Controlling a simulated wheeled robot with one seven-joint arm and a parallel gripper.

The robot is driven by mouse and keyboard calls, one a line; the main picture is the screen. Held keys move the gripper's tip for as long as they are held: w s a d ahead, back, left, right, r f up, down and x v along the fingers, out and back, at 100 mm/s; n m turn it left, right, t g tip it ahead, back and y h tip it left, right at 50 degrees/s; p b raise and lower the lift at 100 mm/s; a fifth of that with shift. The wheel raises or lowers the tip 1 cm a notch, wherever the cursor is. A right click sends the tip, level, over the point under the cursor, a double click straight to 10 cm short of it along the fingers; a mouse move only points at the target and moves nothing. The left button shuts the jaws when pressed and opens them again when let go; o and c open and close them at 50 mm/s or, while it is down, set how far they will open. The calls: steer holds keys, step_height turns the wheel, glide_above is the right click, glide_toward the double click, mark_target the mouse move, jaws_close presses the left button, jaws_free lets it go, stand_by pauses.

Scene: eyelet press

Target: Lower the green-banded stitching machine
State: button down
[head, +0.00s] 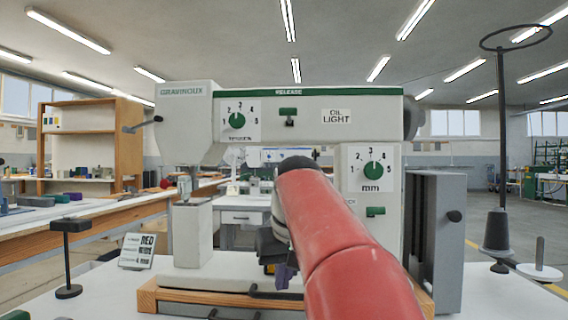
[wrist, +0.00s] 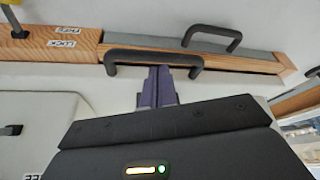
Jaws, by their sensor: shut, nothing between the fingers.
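The green-banded stitching machine (head: 300,110) fills the middle of the head view, white, with a green stripe marked RELEASE, dials and small green switches. It stands level above a wood-edged base (head: 145,295). My gripper (head: 284,278) is low in front of it, pointing down, its purple fingers closed and empty. In the wrist view the closed fingers (wrist: 160,72) are at a black bar handle (wrist: 152,60) on the wooden edge, their tips appearing just below its bar. I cannot tell whether they touch it. My red arm hides part of the machine and base.
In the wrist view, a second black handle (wrist: 212,36) sits on a grey panel, and a LOCK label (wrist: 63,44) is on the wood to the left.

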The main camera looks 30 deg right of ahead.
steer(key=shift+r+p, duration=2.9)
steer(key=shift+r, duration=0.05)
steer(key=p+v, duration=0.1)
steer(key=v, duration=0.6)
steer(key=shift+s+r, duration=0.2)
steer(key=shift+r, duration=0.15)
